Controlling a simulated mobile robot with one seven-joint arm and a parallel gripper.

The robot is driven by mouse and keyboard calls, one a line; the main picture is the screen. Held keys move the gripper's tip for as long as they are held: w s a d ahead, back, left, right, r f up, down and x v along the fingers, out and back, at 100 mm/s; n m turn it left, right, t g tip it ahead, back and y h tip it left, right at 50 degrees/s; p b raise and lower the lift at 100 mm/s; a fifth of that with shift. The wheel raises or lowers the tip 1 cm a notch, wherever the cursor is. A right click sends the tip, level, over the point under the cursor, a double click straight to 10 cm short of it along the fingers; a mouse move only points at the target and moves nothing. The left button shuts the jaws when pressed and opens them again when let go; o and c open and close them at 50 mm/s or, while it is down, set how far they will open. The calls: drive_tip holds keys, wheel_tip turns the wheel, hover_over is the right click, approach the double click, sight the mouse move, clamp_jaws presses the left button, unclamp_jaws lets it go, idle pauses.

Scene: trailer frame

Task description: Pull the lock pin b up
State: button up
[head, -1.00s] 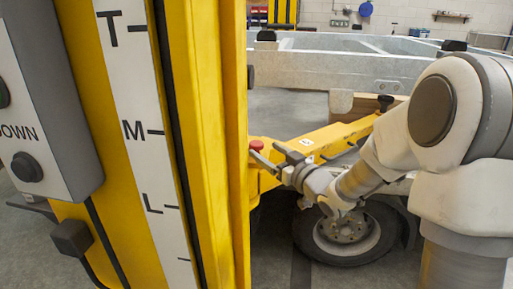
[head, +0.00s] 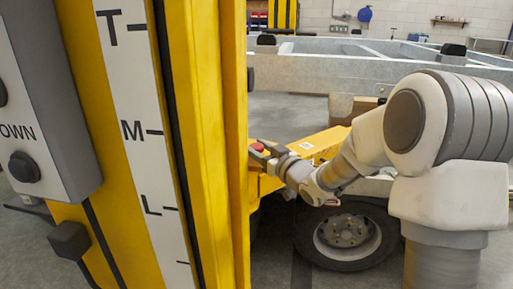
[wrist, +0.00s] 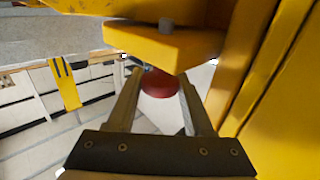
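A red knob (head: 256,147), which looks like the lock pin's head, stands on the yellow arm beside the mast. I can read no letter on it. It also shows in the wrist view (wrist: 160,86), below a yellow block. My gripper (head: 264,153) is at the knob from the right in the head view. In the wrist view my gripper (wrist: 162,78) is open, one finger on each side of the knob. The tips are very near it; I cannot tell whether they touch. The pin's shaft is hidden.
The yellow mast (head: 213,140) with its height scale stands close to the left of the knob. A control box (head: 40,100) is at far left. A wheel (head: 346,236) is below my arm. The galvanised trailer frame (head: 350,70) is behind.

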sight(257, 145)
clamp_jaws()
drive_tip(key=shift+r+p, duration=1.1)
drive_tip(key=shift+r, duration=0.65)
drive_tip(key=o, duration=0.9)
unclamp_jaws()
drive_tip(key=shift+c, duration=0.2)
drive_tip(key=shift+s+d, duration=0.1)
drive_tip(key=p+v, duration=0.2)
drive_tip(key=v, duration=1.5)
